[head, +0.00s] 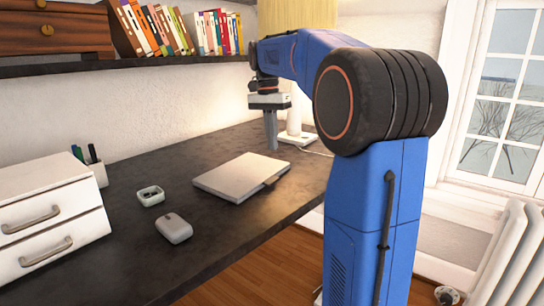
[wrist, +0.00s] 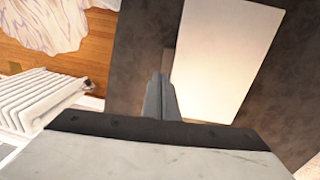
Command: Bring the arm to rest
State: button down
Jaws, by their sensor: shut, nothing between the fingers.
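My gripper (head: 272,146) points down above the far part of the dark desk (head: 130,215) in the head view, just behind the closed grey laptop (head: 238,177). Its fingers are together with nothing between them. In the wrist view my gripper (wrist: 160,80) also shows shut, its fingertips close to the edge of the pale laptop lid (wrist: 225,50) in the picture. My blue arm is raised and bent, reaching from the right over the desk.
A lamp base (head: 295,136) stands close behind my gripper. An earbud case (head: 150,195) and a grey mouse-like object (head: 174,228) lie on the desk near white drawers (head: 50,225). A bookshelf (head: 150,62) hangs above. A radiator (head: 510,260) stands at right.

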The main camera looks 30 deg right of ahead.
jog(key=s+a+f+n+t, duration=0.35)
jog(key=s+a+n, duration=0.25)
jog(key=s+a, duration=0.6)
jog(key=s+a+f+n+t, duration=0.1)
jog(key=s+a+f+n, duration=0.1)
jog(key=s+f, duration=0.6)
jog(key=s+a+f+n+t, duration=0.1)
jog(key=s+a+f+n, duration=0.1)
jog(key=s+f+n, duration=0.3)
jog(key=s+f, duration=0.4)
jog(key=shift+a+f+y, duration=0.2)
jog(key=shift+a+y, duration=0.1)
jog(key=shift+s, duration=0.1)
